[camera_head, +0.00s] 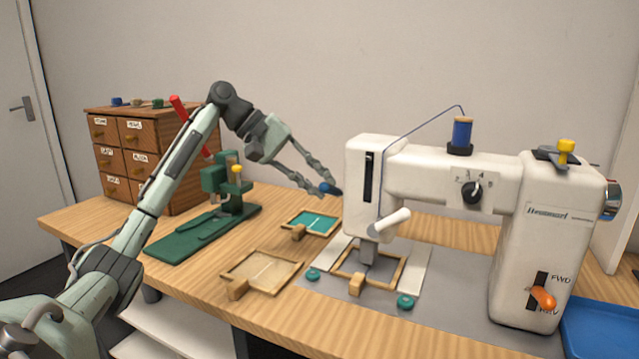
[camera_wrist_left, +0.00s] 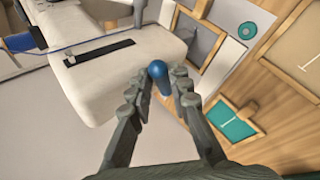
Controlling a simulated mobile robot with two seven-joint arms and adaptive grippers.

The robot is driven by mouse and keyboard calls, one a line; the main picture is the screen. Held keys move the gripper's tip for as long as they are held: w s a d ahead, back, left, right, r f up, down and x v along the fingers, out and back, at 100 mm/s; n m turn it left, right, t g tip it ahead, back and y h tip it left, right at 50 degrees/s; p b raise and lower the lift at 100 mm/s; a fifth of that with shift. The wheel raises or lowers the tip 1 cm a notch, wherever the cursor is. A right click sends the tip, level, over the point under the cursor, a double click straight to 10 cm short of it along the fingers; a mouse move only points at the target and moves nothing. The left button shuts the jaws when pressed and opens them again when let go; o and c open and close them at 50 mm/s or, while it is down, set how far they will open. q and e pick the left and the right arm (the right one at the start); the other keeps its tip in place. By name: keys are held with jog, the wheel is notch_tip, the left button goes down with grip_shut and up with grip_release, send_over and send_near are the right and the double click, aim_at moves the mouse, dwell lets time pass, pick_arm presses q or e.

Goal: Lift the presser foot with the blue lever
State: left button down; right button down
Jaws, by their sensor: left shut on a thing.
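The white sewing machine (camera_head: 450,180) stands on the table at the right. Its blue lever (camera_head: 335,190) shows as a dark blue knob just left of the machine's head; the rounded knob also shows in the left wrist view (camera_wrist_left: 157,70). My left gripper (camera_head: 326,188) is shut on the blue lever, with its fingertips on either side of the knob in the left wrist view (camera_wrist_left: 160,88). The lever's base is hidden behind the machine's head. The presser foot (camera_head: 368,251) is under the head, above a wooden frame (camera_head: 402,273). My right gripper is not in view.
A white handle (camera_head: 392,222) sticks out from the machine's head. Frames with teal (camera_head: 312,222) and tan fabric (camera_head: 262,271) lie to the left. A green press (camera_head: 225,190) and a drawer cabinet (camera_head: 150,155) stand farther left. A blue tray (camera_head: 600,330) is at the right.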

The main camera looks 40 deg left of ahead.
pick_arm(q)
jog(key=shift+w+a+r+n+g, duration=0.1)
jog(key=shift+w+r+n+g, duration=0.25)
jog(key=shift+r+g, duration=0.3)
jog(key=c, duration=1.4)
grip_release()
jog(key=shift+f, duration=0.1)
jog(key=shift+c, duration=0.2)
jog(key=v, duration=0.8)
jog(key=shift+w, duration=0.1)
